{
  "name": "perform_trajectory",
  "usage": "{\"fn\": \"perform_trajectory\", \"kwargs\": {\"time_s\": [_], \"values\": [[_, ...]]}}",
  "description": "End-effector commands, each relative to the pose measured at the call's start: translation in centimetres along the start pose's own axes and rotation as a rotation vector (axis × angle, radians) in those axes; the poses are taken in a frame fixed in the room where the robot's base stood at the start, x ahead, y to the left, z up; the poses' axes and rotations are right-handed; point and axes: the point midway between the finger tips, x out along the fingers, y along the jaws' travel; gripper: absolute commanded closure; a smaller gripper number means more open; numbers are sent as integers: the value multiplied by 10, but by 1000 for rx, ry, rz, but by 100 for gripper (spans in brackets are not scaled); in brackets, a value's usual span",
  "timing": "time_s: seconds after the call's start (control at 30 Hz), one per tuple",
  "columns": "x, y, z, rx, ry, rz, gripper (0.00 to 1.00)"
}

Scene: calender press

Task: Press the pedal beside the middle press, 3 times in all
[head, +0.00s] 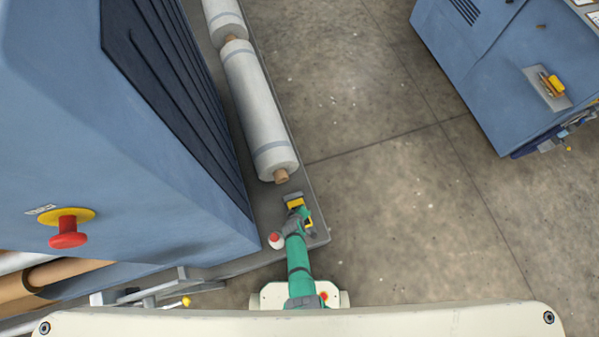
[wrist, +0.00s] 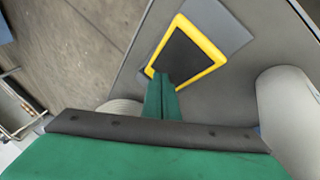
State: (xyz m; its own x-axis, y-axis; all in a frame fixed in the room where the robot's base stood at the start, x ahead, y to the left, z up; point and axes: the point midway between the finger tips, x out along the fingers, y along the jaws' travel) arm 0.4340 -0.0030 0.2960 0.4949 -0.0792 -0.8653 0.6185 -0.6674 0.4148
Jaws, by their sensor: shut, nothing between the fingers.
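The pedal, a dark pad in a yellow frame, shows in the wrist view (wrist: 188,50) on a grey plate. In the head view the pedal (head: 295,203) is partly hidden by my gripper, beside the base of the blue press on the left. My gripper (head: 297,216) is shut and empty, reaching down over the pedal. In the wrist view its closed green fingertips (wrist: 163,76) overlap the near edge of the pedal's yellow frame. I cannot tell whether they touch it or hover just above.
White wrapped rolls (head: 258,110) lie behind the pedal along the grey platform. A small white bottle with a red top (head: 276,240) stands left of my arm. A red emergency button (head: 68,232) juts from the blue press (head: 150,200). Open concrete floor (head: 400,220) lies right.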

Motion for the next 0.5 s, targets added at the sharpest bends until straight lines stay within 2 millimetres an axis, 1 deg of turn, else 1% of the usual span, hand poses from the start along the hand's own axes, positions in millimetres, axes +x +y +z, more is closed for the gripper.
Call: {"fn": "perform_trajectory", "kwargs": {"time_s": [0.2, 0.5], "values": [[-2, 2, -2, 1, 1, 2, 100], [-20, 16, -15, 1, 2, 2, 100]]}}
